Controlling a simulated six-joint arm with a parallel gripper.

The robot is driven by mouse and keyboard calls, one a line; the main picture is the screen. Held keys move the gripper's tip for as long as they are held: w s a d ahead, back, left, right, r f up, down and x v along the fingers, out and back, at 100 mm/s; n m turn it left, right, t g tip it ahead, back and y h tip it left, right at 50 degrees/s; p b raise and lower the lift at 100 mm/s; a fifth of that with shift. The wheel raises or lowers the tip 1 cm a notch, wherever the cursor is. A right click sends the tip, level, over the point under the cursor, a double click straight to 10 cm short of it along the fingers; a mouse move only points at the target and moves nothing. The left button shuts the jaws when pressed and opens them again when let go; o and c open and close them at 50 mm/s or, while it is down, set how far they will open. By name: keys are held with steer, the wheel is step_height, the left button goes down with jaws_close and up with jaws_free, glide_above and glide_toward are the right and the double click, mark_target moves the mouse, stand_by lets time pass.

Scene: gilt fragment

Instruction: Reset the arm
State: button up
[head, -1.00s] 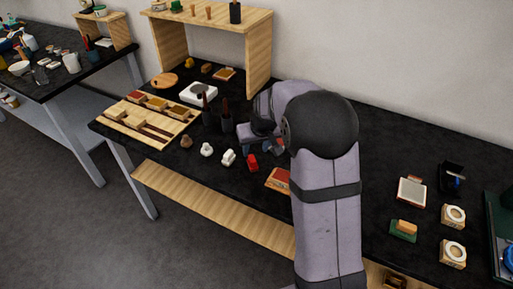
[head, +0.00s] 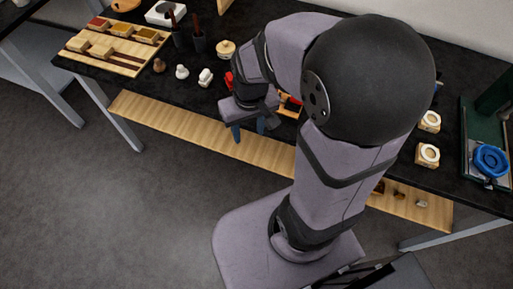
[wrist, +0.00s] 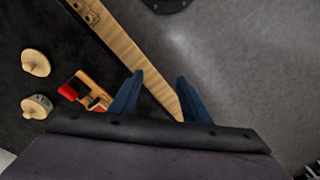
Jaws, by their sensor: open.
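My gripper (head: 249,131) hangs at the front edge of the black table, its two blue fingers apart with nothing between them. In the wrist view my gripper (wrist: 160,80) is open, with the wooden strip (wrist: 130,48) and grey floor beyond its fingers. My arm bends from its base up over the table and hides part of the tabletop.
Close by on the table are a red piece (wrist: 68,92), a wooden tray (wrist: 97,88) and small white figures (head: 205,77). A sectioned wooden tray (head: 115,45) stands at left.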

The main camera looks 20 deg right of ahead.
steer(key=s+f+g, duration=0.1)
steer(key=s, duration=0.5)
steer(key=shift+s+a, duration=0.2)
steer(key=shift+f, duration=0.15)
stand_by(0.7)
